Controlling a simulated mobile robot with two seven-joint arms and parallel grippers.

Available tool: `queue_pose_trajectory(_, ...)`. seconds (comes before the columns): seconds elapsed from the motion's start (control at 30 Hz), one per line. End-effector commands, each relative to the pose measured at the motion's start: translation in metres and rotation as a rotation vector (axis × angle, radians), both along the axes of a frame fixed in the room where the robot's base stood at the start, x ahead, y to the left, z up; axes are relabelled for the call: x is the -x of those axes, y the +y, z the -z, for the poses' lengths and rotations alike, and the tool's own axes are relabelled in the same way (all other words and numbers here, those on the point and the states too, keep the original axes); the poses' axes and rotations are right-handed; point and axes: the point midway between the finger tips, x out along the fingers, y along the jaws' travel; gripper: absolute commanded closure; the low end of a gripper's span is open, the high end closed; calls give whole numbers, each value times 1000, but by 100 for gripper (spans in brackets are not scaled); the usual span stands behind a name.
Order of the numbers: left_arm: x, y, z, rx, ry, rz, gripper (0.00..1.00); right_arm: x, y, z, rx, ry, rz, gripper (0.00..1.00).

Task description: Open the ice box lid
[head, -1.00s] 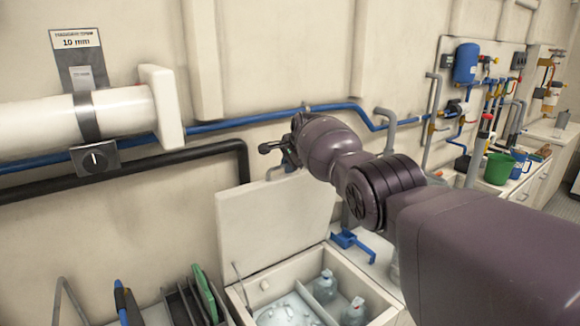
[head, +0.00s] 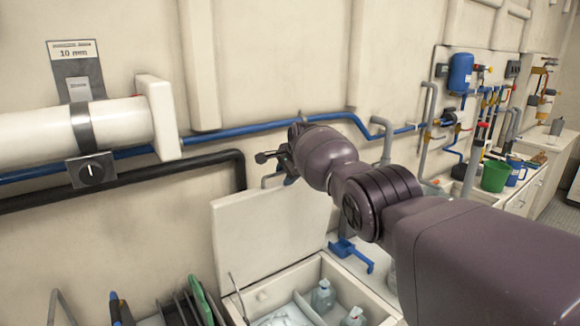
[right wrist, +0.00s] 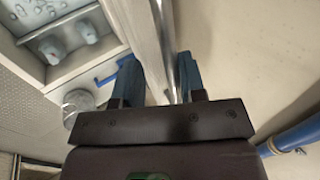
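The ice box (head: 375,297) is a white bin set in the counter at the bottom of the head view. Its lid (head: 268,232) stands upright, hinged at the back, and the inside shows. My right gripper (head: 274,168) is at the upper edge of the lid. In the right wrist view its two blue fingers (right wrist: 160,80) stand apart, one on each side of a pale edge or bar of the lid (right wrist: 152,35). No firm grip on it shows. My left gripper is not in view.
Clear bottles (head: 323,295) stand inside the box. A blue bracket (head: 350,252) is on the counter to the right of the lid. Black and blue pipes (head: 225,134) run along the wall behind. Upright boards (head: 203,300) stand left of the box.

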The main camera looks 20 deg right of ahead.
Motion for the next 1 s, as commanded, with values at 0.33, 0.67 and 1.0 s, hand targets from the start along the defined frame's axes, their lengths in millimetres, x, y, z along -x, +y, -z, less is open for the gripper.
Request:
queue_pose_trajectory(0.33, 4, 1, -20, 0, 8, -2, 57, 8, -3, -19, 0, -2, -2, 63)
queue_pose_trajectory(0.67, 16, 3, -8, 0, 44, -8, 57, 22, -8, -38, -1, -3, -1, 63)
queue_pose_trajectory(1.0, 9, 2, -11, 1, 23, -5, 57, 41, -15, -73, 1, -2, 0, 63)
